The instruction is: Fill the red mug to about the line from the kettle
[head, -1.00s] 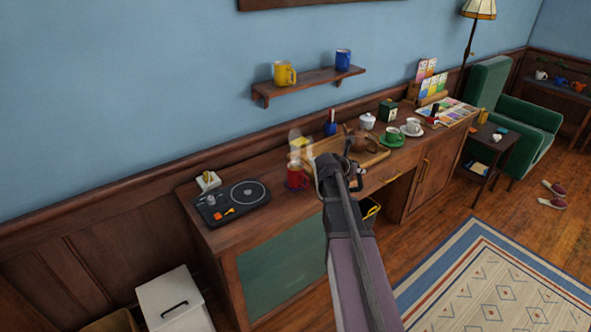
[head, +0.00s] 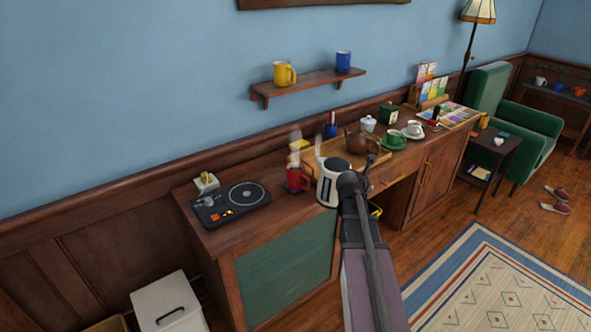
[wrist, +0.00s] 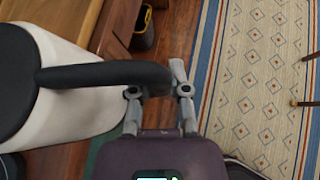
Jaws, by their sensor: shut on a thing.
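The white kettle (head: 329,184) with a black lid and handle looks upright at the desk's front edge, right of the red mug. It fills the left of the wrist view (wrist: 72,100). My gripper (head: 350,184) is shut on its black handle (wrist: 100,76); the fingers (wrist: 157,88) show at the handle's end. The red mug (head: 295,176) stands upright on a small dark purple mat, with pale steam above it. The kettle is beside the mug, not over it. The mug's line and its liquid level are too small to make out.
A wooden tray (head: 372,161) with a brown teapot (head: 362,142) stands behind and right of the kettle. A green cup (head: 393,139) is farther right. Shelf mugs are above.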

